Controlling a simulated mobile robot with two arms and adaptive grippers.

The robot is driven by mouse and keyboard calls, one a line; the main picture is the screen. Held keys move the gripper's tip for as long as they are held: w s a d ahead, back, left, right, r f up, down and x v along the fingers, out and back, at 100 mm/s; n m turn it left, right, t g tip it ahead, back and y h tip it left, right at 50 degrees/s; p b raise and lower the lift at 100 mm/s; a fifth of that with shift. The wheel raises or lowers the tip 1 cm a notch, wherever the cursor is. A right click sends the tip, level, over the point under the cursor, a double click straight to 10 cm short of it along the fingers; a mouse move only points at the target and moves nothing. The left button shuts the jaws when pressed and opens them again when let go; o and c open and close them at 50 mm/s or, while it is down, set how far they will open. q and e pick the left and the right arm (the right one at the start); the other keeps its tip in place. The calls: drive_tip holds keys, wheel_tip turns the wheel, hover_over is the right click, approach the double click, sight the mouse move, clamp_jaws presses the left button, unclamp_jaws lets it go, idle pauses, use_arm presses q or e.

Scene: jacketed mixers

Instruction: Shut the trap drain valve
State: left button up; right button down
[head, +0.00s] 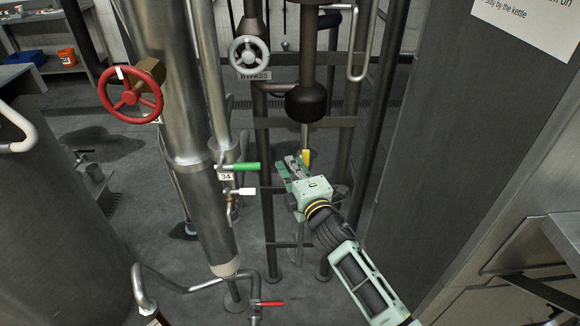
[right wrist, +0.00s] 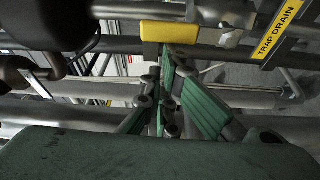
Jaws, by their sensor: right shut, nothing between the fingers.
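The trap drain valve shows as a small yellow handle (head: 306,157) on the thin pipe below a black bulb-shaped trap (head: 306,103). In the right wrist view the yellow handle (right wrist: 169,32) lies crosswise at top centre, beside a yellow "TRAP DRAIN" label (right wrist: 278,30). My right gripper (head: 287,166) is shut and empty, just left of and below the handle in the head view. In the right wrist view its fingertips (right wrist: 167,58) are at the near edge of the handle; I cannot tell whether they touch. My left gripper is not in view.
A green lever (head: 238,167) and a white lever (head: 241,191) are on the pipes left of my gripper. A red handwheel (head: 130,95), a grey bypass wheel (head: 248,55) and a low red lever (head: 268,304) are nearby. A grey panel (head: 465,140) stands on the right.

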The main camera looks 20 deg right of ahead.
sight(306, 154)
drive_tip(key=shift+s+d+r+m+b, duration=0.1)
drive_tip(key=shift+d+m+b, duration=0.15)
drive_tip(key=shift+m+b, duration=0.15)
drive_tip(key=d+m+b, duration=0.1)
drive_tip(key=m, duration=0.1)
drive_tip(key=d+m+t+h+b, duration=0.1)
drive_tip(key=m+b, duration=0.1)
drive_tip(key=s+d+m+t+b, duration=0.1)
drive_tip(key=d+m+b, duration=0.1)
drive_tip(key=m, duration=0.1)
drive_tip(key=shift+s+d+r, duration=0.1)
drive_tip(key=shift+r, duration=0.1)
drive_tip(key=s+d+f+m+t+h+b, duration=0.1)
drive_tip(key=d+f+m+h+b, duration=0.2)
drive_tip(key=m, duration=0.6)
drive_tip(key=shift+s+d+f+m+h+b, duration=0.15)
drive_tip(key=shift+s+d+m+h+b, duration=0.25)
drive_tip(key=shift+d+h+b, duration=0.65)
drive_tip(key=shift+d+y+p, duration=0.25)
drive_tip(key=shift+d+p, duration=0.05)
drive_tip(key=shift+p, duration=0.1)
